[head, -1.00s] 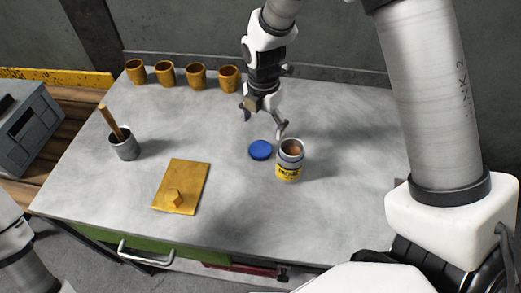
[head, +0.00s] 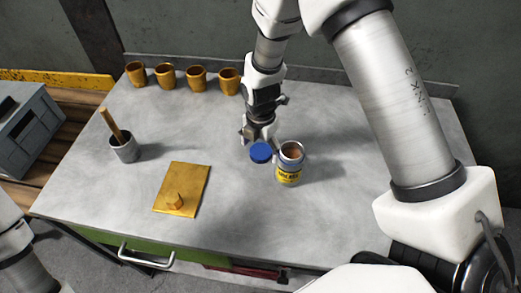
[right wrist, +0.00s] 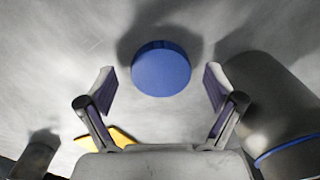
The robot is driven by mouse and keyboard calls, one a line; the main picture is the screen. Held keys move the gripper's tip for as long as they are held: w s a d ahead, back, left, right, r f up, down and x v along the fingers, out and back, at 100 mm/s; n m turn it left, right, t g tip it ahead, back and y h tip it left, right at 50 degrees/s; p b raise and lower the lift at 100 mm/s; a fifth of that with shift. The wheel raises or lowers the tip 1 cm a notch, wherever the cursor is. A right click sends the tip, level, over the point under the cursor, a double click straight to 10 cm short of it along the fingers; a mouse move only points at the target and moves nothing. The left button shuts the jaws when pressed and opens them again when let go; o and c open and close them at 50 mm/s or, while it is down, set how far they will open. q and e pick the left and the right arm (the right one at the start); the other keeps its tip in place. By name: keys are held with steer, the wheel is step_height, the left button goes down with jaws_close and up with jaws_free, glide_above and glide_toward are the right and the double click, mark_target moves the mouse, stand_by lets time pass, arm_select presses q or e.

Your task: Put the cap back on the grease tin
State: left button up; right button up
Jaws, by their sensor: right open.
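The blue cap (head: 261,152) lies flat on the table, just left of the grease tin (head: 288,174). The tin stands upright and uncapped, with brown content showing in its mouth and a yellow label. My right gripper (head: 258,136) is low behind the cap, fingers pointing down. In the right wrist view the cap (right wrist: 161,68) shows in the gap between the two spread fingers, apart from both. The tin (right wrist: 262,110) stands right of the right finger there. Only part of my left arm shows, at the lower left; its gripper is out of view.
A grey pot (head: 125,151) with a wooden handle stands at the left. Several brass cups (head: 196,80) line the back edge. The table's right side is clear.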

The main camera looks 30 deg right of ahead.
steer(key=shift+s+r, duration=0.1)
steer(key=c, duration=1)
steer(key=shift+c, duration=0.2)
arm_select(q)
steer(key=shift+r, duration=0.1)
arm_select(e)
steer(key=shift+r, duration=0.1)
